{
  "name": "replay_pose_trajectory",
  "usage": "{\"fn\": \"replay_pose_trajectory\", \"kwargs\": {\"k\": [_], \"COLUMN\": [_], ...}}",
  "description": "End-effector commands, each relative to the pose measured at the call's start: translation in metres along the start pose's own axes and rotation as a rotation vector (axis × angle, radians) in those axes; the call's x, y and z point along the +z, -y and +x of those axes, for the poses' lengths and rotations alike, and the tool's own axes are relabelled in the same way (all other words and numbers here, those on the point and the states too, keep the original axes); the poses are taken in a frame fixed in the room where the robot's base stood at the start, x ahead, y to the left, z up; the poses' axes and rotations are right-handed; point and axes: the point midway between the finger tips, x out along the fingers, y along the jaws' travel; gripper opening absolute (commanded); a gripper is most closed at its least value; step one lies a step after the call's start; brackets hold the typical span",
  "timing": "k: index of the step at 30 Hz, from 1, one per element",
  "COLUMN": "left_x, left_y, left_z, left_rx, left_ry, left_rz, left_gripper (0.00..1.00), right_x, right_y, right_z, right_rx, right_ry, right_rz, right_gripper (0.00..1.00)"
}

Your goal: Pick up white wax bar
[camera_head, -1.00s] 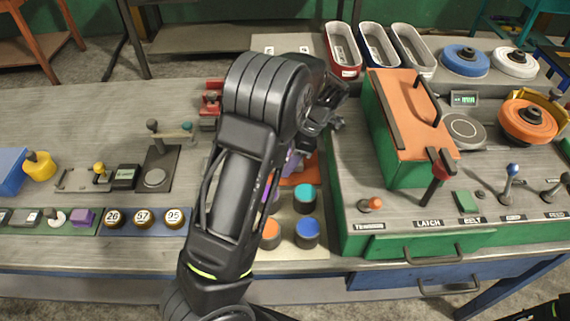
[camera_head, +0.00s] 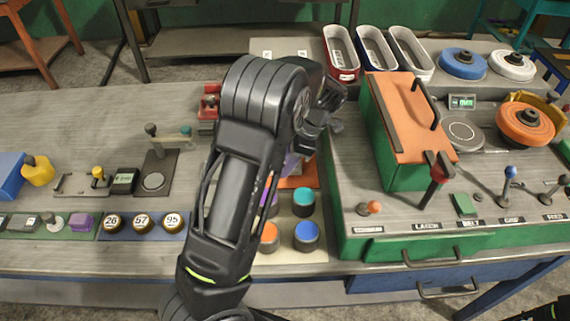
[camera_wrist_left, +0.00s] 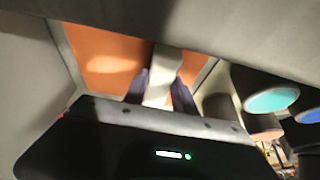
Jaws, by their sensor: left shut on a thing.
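The white wax bar (camera_wrist_left: 162,77) shows in the left wrist view between the two dark fingers of my left gripper (camera_wrist_left: 160,92). The fingers are shut on it, above an orange surface (camera_wrist_left: 100,57). In the head view my left arm covers the bar and most of the left gripper (camera_head: 291,165). An orange patch (camera_head: 303,177) shows beside the gripper there. I cannot tell whether the bar touches the surface below.
Teal (camera_head: 304,198), blue (camera_head: 306,235) and orange (camera_head: 268,235) topped jars stand close in front of the left gripper. A green machine with an orange lid (camera_head: 408,110) rises to its right. Three oblong tins (camera_head: 342,55) stand behind. The bench at left has free room.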

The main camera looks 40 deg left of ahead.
Motion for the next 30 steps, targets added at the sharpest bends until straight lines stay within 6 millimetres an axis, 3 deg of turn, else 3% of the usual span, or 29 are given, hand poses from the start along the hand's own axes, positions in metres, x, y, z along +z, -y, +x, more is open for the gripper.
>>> {"fn": "replay_pose_trajectory", "kwargs": {"k": [2,5,18,30], "left_x": [-0.003,-0.006,-0.037,-0.04], "left_y": [0.0,-0.001,-0.001,0.0], "left_z": [-0.008,-0.016,-0.089,-0.096], "left_rx": [0.0,0.004,0.002,0.0], "left_ry": [0.001,0.003,0.002,0.0], "left_rz": [-0.001,-0.001,-0.001,0.0], "left_gripper": [0.0,0.0,0.0,0.0], "right_x": [0.0,0.0,-0.002,-0.002], "right_y": [0.003,0.0,-0.003,-0.003], "right_z": [-0.007,0.0,0.011,0.011], "right_rx": [0.0,-0.001,-0.005,-0.005], "right_ry": [0.0,-0.001,-0.005,-0.005], "right_rz": [0.0,-0.001,-0.004,-0.004], "right_gripper": [0.0,0.0,0.0,0.0]}}
